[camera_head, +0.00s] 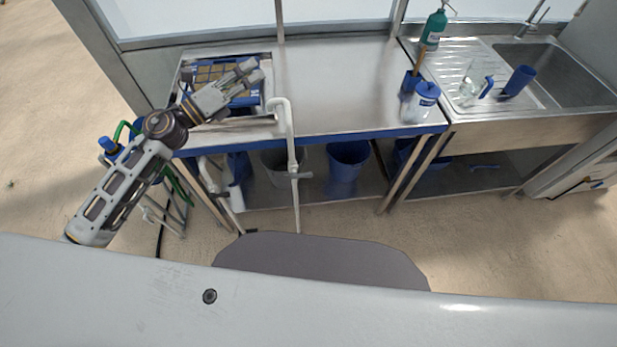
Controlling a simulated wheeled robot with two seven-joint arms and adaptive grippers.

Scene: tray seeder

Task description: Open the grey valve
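A white pipe (291,140) rises from the floor in front of the steel table and bends over at its top, above the table edge. A small grey valve handle (301,175) sits on this pipe below the table edge and sticks out to the right. Its exact turn is too small to tell. My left gripper (256,72) is over the blue-edged seed tray at the table's left end, above and left of the valve and well apart from it. Its fingers look spread, with nothing seen between them. My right gripper is out of view.
The seed tray (187,77) has brown cells. Blue buckets (348,165) stand on the shelf below the steel table (345,75). A white container (421,104), green bottle (433,30) and sink (560,70) are at right. The table's middle is clear.

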